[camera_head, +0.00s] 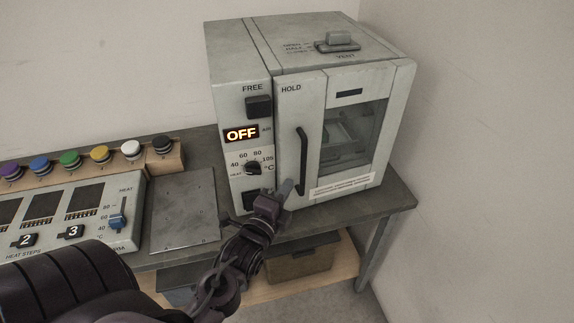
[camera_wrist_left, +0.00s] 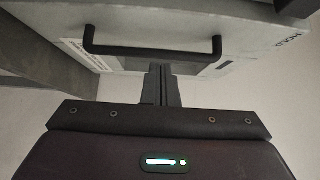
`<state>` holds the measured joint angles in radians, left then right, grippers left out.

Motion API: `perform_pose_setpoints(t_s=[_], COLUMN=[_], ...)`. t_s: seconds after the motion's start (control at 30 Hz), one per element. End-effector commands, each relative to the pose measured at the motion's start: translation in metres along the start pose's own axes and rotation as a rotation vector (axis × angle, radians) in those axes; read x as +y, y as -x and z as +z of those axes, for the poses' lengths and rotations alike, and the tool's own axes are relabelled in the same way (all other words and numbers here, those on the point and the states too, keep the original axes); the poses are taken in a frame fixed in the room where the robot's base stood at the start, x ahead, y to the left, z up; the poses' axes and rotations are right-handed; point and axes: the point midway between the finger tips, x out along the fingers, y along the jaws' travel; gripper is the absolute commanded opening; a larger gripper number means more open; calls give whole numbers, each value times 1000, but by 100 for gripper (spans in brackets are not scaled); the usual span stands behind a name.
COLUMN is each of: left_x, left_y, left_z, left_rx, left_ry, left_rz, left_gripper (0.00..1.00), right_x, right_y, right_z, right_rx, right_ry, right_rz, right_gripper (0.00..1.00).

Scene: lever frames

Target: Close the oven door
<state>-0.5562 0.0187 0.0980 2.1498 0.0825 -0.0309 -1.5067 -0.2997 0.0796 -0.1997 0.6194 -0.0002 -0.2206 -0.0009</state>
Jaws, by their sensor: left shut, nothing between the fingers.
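The oven (camera_head: 240,60) is a pale grey box on the bench, with a lit "OFF" display. Its door (camera_head: 312,100) has a window and a black vertical bar handle (camera_head: 302,160); it looks shut or nearly so, and I cannot tell if a small gap remains. My left gripper (camera_head: 286,188) is shut and empty, with its fingertips in front of the door's lower left, near the handle's lower end. In the left wrist view the shut fingers (camera_wrist_left: 160,82) point at the door, close to the handle (camera_wrist_left: 150,50). Contact is unclear. My right gripper is not in view.
The dark grey bench (camera_head: 385,200) carries a metal plate (camera_head: 185,210), a heat-step panel (camera_head: 125,190) and a row of coloured knobs (camera_head: 70,159) at left. A vent knob (camera_head: 338,41) is on the oven's top. Bins (camera_head: 300,260) sit on the shelf below. Bare wall is at right.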

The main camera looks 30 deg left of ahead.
Motion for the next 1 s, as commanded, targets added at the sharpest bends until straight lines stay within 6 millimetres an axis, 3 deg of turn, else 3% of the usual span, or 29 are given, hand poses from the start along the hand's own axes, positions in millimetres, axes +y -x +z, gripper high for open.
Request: perform_pose_setpoints(t_s=[0.2,0.33,1.0], left_x=[-4,-4,1], left_y=[-42,-54,-74], left_z=[1,17,38], left_rx=[-1,-1,3], left_ry=[1,-1,-5], left_rz=[-2,0,-2], left_gripper=[0,0,0], right_x=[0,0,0], right_y=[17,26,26], right_z=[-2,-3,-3], right_rx=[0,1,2], right_ry=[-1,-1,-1], right_rz=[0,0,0], right_gripper=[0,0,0])
